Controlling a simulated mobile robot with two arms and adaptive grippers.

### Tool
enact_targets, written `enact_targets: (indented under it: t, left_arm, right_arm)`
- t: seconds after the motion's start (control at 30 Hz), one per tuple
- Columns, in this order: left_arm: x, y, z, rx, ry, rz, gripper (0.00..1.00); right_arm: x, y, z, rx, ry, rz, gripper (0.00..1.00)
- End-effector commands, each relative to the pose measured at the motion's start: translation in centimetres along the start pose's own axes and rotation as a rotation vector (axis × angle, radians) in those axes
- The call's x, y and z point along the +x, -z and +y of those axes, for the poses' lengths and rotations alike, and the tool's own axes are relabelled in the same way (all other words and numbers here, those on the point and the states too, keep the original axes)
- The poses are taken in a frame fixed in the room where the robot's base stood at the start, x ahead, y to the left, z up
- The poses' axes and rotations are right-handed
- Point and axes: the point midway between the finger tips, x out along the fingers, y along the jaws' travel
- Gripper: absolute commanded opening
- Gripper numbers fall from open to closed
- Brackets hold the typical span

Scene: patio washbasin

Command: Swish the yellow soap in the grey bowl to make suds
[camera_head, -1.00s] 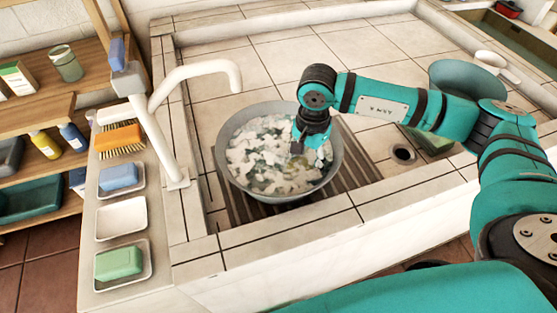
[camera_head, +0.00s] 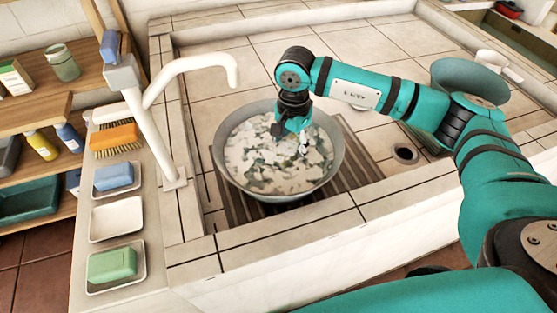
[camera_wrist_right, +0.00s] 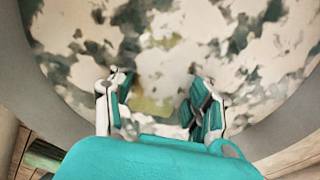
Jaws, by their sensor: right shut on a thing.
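The grey bowl (camera_head: 336,152) stands on a slatted drain area in the washbasin. White suds (camera_head: 270,178) cover most of the water in patches, with darker water between them. My right gripper (camera_head: 292,132) reaches down into the bowl, its fingertips among the suds. In the right wrist view my right gripper (camera_wrist_right: 155,90) is shut on the yellow soap (camera_wrist_right: 152,106), a yellowish patch between the fingers, blurred by water and suds. The soap cannot be made out in the head view. My left gripper is not in view.
A white tap (camera_head: 200,62) rises left of the bowl. The ledge holds a brush (camera_head: 114,138), blue soap (camera_head: 113,177), an empty white dish (camera_head: 117,219) and green soap (camera_head: 112,264). A drain hole (camera_head: 405,154) lies to the right.

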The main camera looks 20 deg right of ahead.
Motion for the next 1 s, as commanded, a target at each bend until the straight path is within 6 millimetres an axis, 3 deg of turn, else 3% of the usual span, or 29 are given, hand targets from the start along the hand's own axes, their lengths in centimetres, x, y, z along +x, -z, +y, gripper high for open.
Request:
enact_targets:
  t: [0.6, 0.93, 1.0]
  left_arm:
    - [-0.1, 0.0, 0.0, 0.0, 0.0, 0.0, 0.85]
    - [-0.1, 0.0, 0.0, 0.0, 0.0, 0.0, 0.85]
    - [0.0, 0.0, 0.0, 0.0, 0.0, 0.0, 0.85]
  right_arm:
    - [0.0, 0.0, 5.3, 0.001, 0.0, 0.0, 0.04]
    - [0.1, 0.1, 5.8, 0.004, -0.006, 0.003, 0.05]
    - [0.1, 0.2, 5.8, 0.004, -0.007, 0.004, 0.0]
